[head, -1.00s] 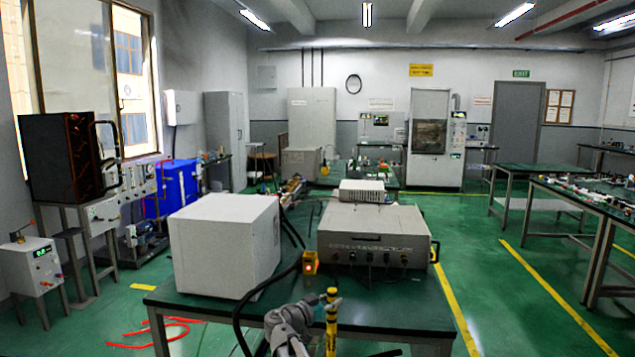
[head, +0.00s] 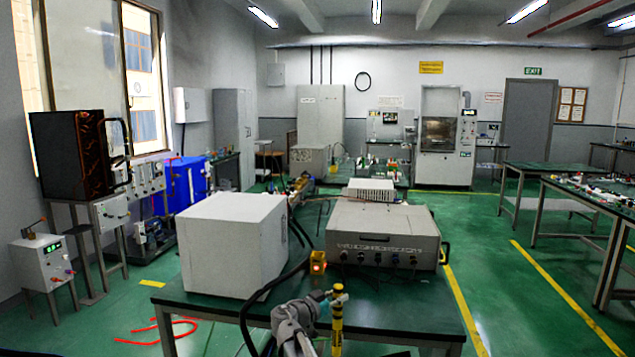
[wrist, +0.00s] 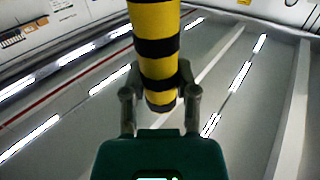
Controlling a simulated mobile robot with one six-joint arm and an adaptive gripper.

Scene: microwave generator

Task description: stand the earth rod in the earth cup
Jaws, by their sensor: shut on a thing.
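The earth rod (head: 337,322), yellow with black bands, stands upright near the bottom middle of the head view, in front of the table edge. My gripper (head: 326,311) is shut on it. In the wrist view the rod (wrist: 155,45) runs up out of the top edge, and its rounded end sits between the two fingers of my gripper (wrist: 158,98). I cannot pick out the earth cup for certain in either view.
A dark green table (head: 400,307) stands ahead, bearing a white box (head: 232,240), a grey instrument case (head: 380,232) and a small yellow block (head: 318,262) with an orange light. A black cable (head: 262,292) hangs over the front edge. Red cable (head: 165,330) lies on the floor at left.

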